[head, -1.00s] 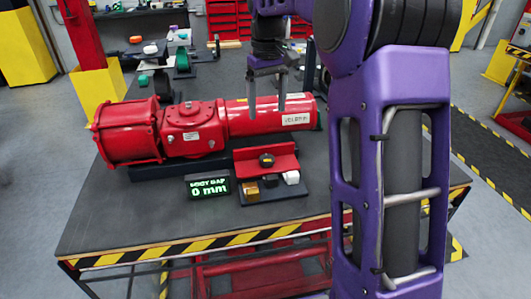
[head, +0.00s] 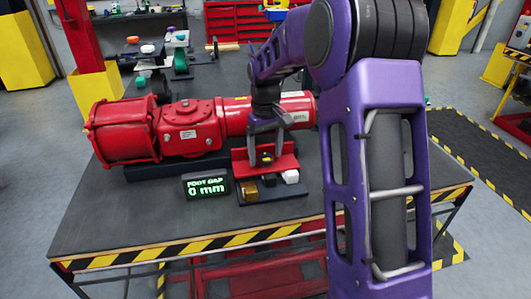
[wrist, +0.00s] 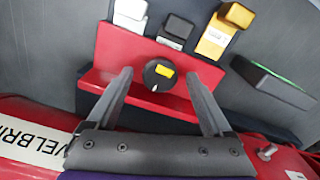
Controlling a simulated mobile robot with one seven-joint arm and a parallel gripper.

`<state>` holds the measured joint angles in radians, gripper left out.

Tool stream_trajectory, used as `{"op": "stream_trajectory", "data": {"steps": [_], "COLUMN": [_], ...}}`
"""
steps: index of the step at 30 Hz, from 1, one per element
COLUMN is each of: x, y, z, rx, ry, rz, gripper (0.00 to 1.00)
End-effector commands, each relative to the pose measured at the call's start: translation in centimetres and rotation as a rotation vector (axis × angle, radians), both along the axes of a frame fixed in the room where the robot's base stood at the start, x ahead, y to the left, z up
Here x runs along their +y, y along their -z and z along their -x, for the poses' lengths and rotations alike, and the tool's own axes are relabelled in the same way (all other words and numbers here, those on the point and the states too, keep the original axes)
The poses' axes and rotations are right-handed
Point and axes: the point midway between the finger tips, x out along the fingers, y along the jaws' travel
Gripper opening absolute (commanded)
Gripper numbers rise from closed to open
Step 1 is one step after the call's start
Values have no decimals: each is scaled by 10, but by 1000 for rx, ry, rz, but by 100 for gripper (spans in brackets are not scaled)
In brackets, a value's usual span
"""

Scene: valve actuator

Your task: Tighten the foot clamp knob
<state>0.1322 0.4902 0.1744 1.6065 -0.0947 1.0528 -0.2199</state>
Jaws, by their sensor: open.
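The knob (wrist: 160,75) is round and black with a yellow mark, on a red bracket (wrist: 117,47) beside the red actuator (head: 190,130). My gripper (head: 266,160) is open and points down over the bracket. In the wrist view its fingertips (wrist: 160,78) lie on either side of the knob, with a visible gap on each side. How far the tips are above or around the knob is hard to tell. The display (head: 207,186) reads "FOOT GAP 0 mm".
A gold block (head: 250,190), a black block (wrist: 177,30) and a white block (head: 291,176) sit in front of the bracket on a dark base. The actuator body lies close behind my gripper. The table's front left (head: 120,215) is clear.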

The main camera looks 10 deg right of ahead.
Motion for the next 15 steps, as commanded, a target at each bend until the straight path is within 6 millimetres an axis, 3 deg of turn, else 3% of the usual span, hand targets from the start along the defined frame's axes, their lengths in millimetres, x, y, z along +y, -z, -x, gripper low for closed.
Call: {"op": "stream_trajectory", "data": {"steps": [4, 15], "x": [0, 0], "y": [0, 0], "z": [0, 0], "rx": [0, 0], "ry": [0, 0], "rz": [0, 0], "gripper": [85, 18]}}
